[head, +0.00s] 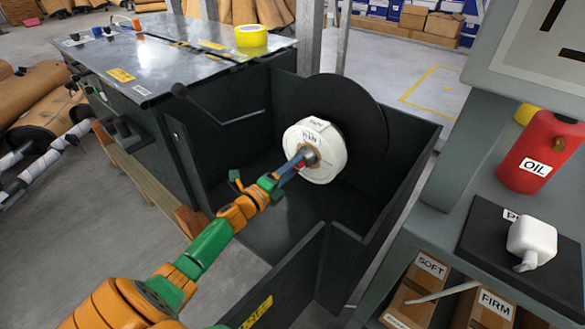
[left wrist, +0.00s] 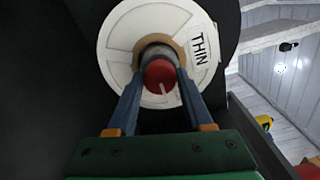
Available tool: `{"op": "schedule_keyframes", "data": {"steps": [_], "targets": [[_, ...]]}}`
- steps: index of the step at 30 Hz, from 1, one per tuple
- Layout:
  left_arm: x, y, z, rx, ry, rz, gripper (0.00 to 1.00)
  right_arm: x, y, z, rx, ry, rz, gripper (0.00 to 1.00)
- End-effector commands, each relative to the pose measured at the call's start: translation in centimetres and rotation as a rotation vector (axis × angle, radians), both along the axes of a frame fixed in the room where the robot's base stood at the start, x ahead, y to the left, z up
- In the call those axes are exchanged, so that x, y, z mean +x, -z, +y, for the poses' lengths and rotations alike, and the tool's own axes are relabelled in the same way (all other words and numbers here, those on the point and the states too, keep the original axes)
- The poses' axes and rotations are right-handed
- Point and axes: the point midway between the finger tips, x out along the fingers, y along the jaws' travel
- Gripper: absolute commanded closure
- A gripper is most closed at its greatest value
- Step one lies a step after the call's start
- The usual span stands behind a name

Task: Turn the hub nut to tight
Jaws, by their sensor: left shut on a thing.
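The hub nut (left wrist: 160,74) shows in the left wrist view as a red round cap with a pale line mark on its lower face. It sits on a grey shaft in the middle of a white spool (left wrist: 124,42) labelled THIN. In the head view the white spool (head: 325,170) stands in front of a large black disc (head: 352,105). My left gripper (head: 301,161) reaches the hub from the front left; its two blue fingers are closed on either side of the nut. In the head view the nut is mostly hidden by the fingers.
A dark open-topped bin (head: 405,165) surrounds the spool. A metal-topped bench (head: 170,62) with yellow tape (head: 251,36) stands at the back left. On the right, a shelf holds a red OIL can (head: 540,150), a white bottle (head: 531,240) and SOFT and FIRM boxes (head: 483,305).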

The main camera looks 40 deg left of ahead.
Motion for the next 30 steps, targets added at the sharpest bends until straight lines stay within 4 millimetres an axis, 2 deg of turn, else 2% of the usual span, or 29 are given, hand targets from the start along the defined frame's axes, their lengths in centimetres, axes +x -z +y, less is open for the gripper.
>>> {"op": "schedule_keyframes", "data": {"steps": [4,5,8,17,20,27,30], "targets": [[0.0,0.0,0.0,0.002,0.001,0.001,1.0,0.0,0.0,0.0,0.0,0.0,0.0,1.0],[0.0,0.0,0.0,0.002,0.001,0.001,0.46,0.0,0.0,0.0,0.0,0.0,0.0,1.0],[0.0,0.0,0.0,0.002,0.001,0.001,0.19,0.0,0.0,0.0,0.0,0.0,0.0,1.0],[-0.2,0.0,0.0,0.0,0.001,0.001,0.19,0.0,-0.1,0.0,0.0,0.0,-0.002,1.0],[-1.5,-0.1,0.1,0.0,0.001,0.004,0.19,-0.4,0.8,-0.1,-0.003,-0.003,0.011,1.0],[-6.2,-0.1,0.5,-0.002,0.0,0.004,0.19,-1.8,3.7,-0.4,-0.011,-0.005,0.031,1.0],[-7.0,0.0,0.5,0.0,0.001,0.001,0.19,-2.1,4.2,-0.5,-0.011,-0.005,0.033,1.0]]}}
